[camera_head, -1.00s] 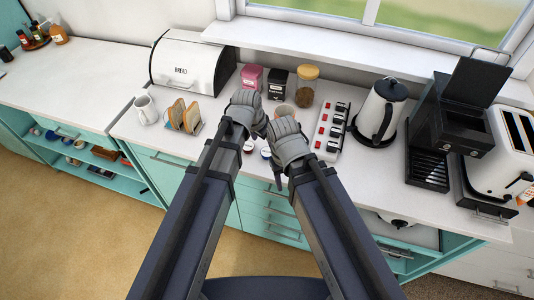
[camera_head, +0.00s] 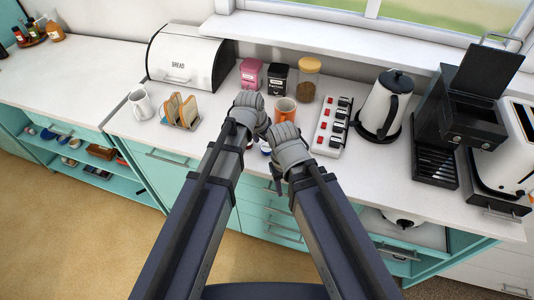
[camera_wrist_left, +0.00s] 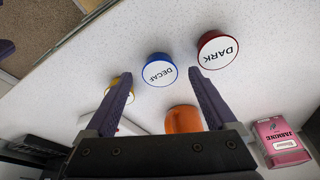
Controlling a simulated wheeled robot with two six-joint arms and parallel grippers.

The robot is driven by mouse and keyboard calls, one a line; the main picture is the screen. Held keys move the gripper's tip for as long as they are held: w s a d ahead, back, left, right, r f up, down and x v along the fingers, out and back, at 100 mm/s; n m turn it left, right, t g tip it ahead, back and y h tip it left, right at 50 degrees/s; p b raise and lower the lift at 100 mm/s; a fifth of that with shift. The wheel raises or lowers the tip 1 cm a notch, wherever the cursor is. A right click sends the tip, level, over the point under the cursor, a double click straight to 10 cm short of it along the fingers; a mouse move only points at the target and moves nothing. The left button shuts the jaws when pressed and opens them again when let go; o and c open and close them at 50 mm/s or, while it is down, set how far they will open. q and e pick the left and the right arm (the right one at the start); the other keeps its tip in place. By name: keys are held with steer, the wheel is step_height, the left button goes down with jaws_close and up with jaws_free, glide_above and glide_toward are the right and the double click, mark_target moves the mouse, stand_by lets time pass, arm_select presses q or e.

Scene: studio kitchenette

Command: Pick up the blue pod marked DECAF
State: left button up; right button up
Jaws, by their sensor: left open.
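The blue-rimmed pod marked DECAF (camera_wrist_left: 159,70) stands on the white counter in the left wrist view, its label legible. In the head view a blue-edged pod (camera_head: 265,149) shows partly between my arms. My left gripper (camera_wrist_left: 161,77) is open, with its fingers spread to either side of the DECAF pod in the picture; I cannot tell whether they touch it. A red-rimmed pod marked DARK (camera_wrist_left: 218,49) is to its right. A yellow-rimmed pod (camera_wrist_left: 122,86) is partly behind the left finger. My right gripper (camera_head: 278,182) is near the counter's front edge, its jaw opening unclear.
An orange mug (camera_head: 286,108) stands just behind the pods. A power strip (camera_head: 331,127), kettle (camera_head: 382,105) and black coffee machine (camera_head: 457,125) are to the right. Toast rack (camera_head: 181,112), white jug (camera_head: 142,104) and bread bin (camera_head: 187,62) are to the left.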

arm_select(q)
steer(key=shift+b+x, duration=0.55)
steer(key=shift+x, duration=0.55)
steer(key=shift+r, duration=0.1)
steer(key=c, duration=1.3)
